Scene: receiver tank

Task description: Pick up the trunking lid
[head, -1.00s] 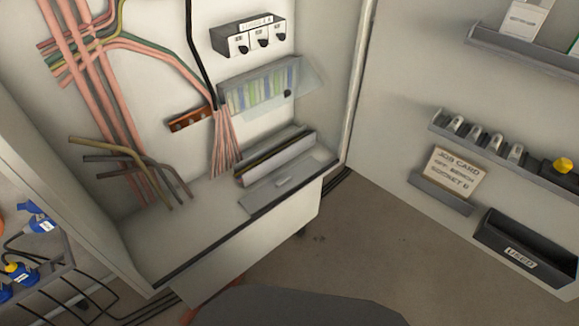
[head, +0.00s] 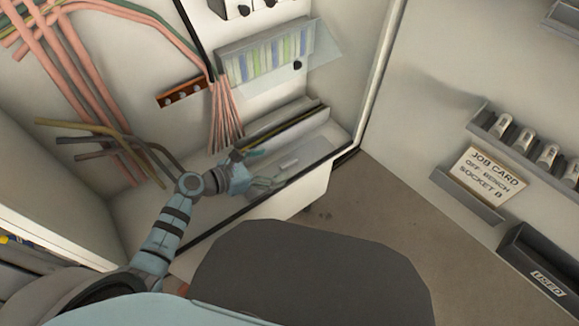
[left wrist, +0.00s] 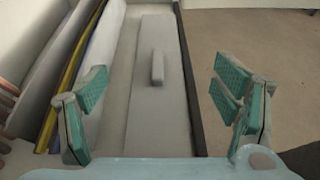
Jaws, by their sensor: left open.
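The trunking lid (head: 312,158) is a flat grey plate with a small raised handle (head: 288,165). It lies on the cabinet's bottom ledge, in front of the open trunking (head: 285,122). In the left wrist view the lid (left wrist: 158,115) runs lengthwise, its handle (left wrist: 157,67) upright near the middle. My left gripper (head: 265,168) is open and empty at the lid's near left end. In the left wrist view its fingers (left wrist: 163,85) stand wide apart, one on each side of the lid, with the handle beyond them. My right gripper is in neither view.
Yellow and dark cables lie in the trunking beside the lid. Pink wires (head: 224,120) drop into it from the terminal block (head: 265,65). Bent conduits (head: 95,140) stick out at left. A dark front edge (left wrist: 190,75) borders the ledge, with open floor (left wrist: 245,45) beyond. A job card (head: 488,175) is at right.

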